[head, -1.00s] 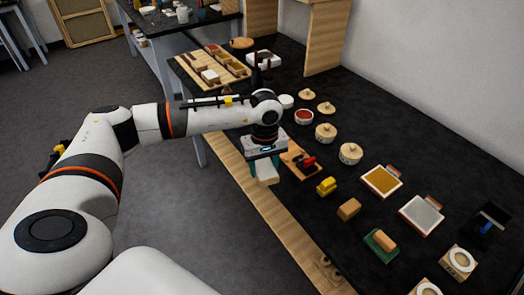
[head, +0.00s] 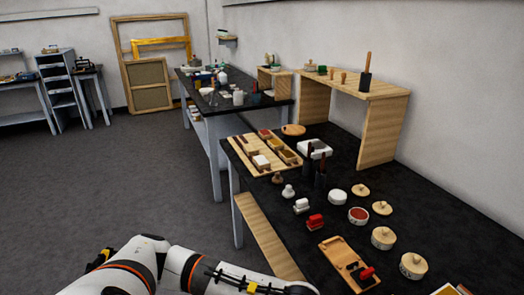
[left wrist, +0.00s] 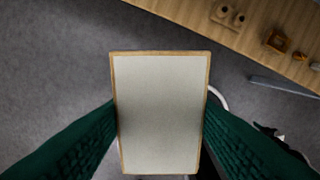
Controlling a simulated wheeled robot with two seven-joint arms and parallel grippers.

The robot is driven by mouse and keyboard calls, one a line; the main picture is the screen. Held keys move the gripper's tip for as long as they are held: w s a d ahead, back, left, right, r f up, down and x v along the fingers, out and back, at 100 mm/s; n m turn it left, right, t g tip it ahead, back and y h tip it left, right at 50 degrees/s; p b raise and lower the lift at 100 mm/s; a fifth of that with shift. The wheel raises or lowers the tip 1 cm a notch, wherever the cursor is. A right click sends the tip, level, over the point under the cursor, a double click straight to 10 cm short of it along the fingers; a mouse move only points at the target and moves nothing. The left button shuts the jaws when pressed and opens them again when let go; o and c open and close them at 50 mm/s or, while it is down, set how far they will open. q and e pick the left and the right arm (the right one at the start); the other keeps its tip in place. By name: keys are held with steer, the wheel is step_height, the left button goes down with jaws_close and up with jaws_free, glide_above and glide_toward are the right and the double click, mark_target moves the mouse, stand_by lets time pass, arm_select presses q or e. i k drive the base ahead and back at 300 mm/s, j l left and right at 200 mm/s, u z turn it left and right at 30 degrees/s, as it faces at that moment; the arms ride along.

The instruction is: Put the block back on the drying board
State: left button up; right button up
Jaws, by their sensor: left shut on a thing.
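My left gripper (left wrist: 160,122) shows in the left wrist view with its green ribbed fingers shut on the two long sides of a block (left wrist: 160,85). The block has a pale grey-white face and a thin wooden rim. It is held over grey floor, with a wooden table edge beyond it. In the head view my left arm enters at the bottom, and its gripper and the block are out of frame. A wooden board (head: 237,146) with compartments lies on the near table; a white block (head: 262,161) lies on it. I cannot tell whether this is the drying board. My right gripper is not in view.
The black near table (head: 408,217) carries lidded round pots (head: 383,238), red and white pieces, and a wooden tray (head: 334,252) with a red item. A wooden shelf (head: 383,92) stands behind. A second table (head: 190,85) stands beyond. Grey floor (head: 90,190) at left is clear.

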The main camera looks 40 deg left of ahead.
mark_target(261, 146)
steer(key=i+j, duration=0.1)
steer(key=j, duration=0.4)
steer(key=i+j, duration=0.15)
steer(key=j, duration=0.3)
steer(key=i+j, duration=0.1)
steer(key=j, duration=0.4)
steer(key=i+j, duration=0.1)
steer(key=j, duration=0.35)
steer(key=i+j, duration=0.1)
steer(key=j, duration=0.4)
steer(key=i+j, duration=0.15)
steer(key=j, duration=0.3)
steer(key=z, duration=0.05)
